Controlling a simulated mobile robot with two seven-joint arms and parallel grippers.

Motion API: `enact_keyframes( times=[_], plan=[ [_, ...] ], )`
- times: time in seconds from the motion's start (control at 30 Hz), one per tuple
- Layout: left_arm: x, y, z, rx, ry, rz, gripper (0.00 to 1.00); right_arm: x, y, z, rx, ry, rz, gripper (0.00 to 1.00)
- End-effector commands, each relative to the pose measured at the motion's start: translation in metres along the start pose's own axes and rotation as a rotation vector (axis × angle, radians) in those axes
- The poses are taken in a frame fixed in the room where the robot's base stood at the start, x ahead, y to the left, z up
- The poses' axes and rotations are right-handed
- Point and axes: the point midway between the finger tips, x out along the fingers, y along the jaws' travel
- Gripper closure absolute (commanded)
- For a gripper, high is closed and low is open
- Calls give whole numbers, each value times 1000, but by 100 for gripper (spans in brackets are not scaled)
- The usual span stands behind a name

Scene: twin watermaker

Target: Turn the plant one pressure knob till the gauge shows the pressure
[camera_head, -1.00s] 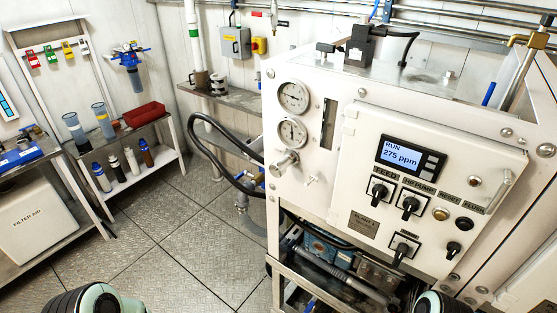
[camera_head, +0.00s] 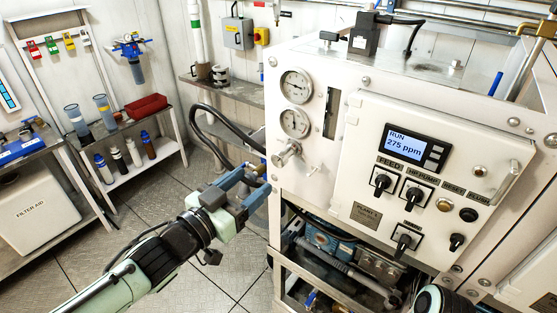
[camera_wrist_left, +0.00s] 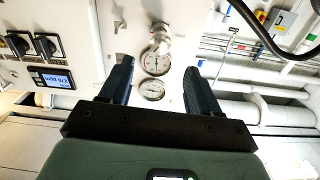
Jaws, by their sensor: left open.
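The pressure knob (camera_head: 287,153), a metal knob on a stem, sticks out of the left part of the white plant panel, below two round gauges. The upper gauge (camera_head: 297,86) and lower gauge (camera_head: 295,123) have white dials; their readings are too small to tell. My left gripper (camera_head: 260,180) is open and empty, below and left of the knob, apart from it. In the left wrist view, upside down, the knob (camera_wrist_left: 159,36) shows beyond the gap between the fingers (camera_wrist_left: 157,68), with both gauges nearby.
The plant's control box (camera_head: 430,180) shows "RUN 275 ppm" and carries black switches. A black hose (camera_head: 212,115) loops left of the panel. A shelf with bottles and a red bin (camera_head: 145,107) stands at the left. The floor between is clear.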

Motion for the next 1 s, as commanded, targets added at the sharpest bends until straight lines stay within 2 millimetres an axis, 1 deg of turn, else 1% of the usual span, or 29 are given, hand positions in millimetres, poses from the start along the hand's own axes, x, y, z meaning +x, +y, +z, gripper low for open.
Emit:
enact_keyframes(
  times=[0.03, 0.2, 0.3, 0.4, 0.5, 0.6, 0.9, 0.93, 0.97, 1.0],
  plan=[
    [12, 0, 2, -2, -3, 2, 38, 2, 1, 1, 0, -1, 0, 57],
    [50, 0, 2, -4, -2, 2, 38, 5, 2, 1, 1, -3, 1, 57],
    [69, 0, 2, -2, -2, 1, 38, 5, 2, 1, 1, -3, 1, 57],
    [84, 0, 1, -2, -1, 1, 38, 4, 2, 1, 1, -3, 1, 57],
    [95, 0, 1, -2, -2, -1, 38, 4, 2, 1, 1, -2, 1, 57],
    [101, 0, 1, -1, -1, -1, 38, 4, 2, 1, 1, -2, 1, 57],
    [103, 0, 1, 0, -1, -2, 38, 4, 2, 1, 1, -2, 1, 57],
    [103, 0, 1, 0, -1, -2, 41, 4, 2, 1, 1, -2, 1, 57],
    [103, 0, 1, -1, -1, -2, 51, 4, 2, 1, 1, -2, 1, 57],
    [103, -1, 1, -1, -1, -2, 64, 4, 2, 1, 1, -2, 1, 57]
  ],
)
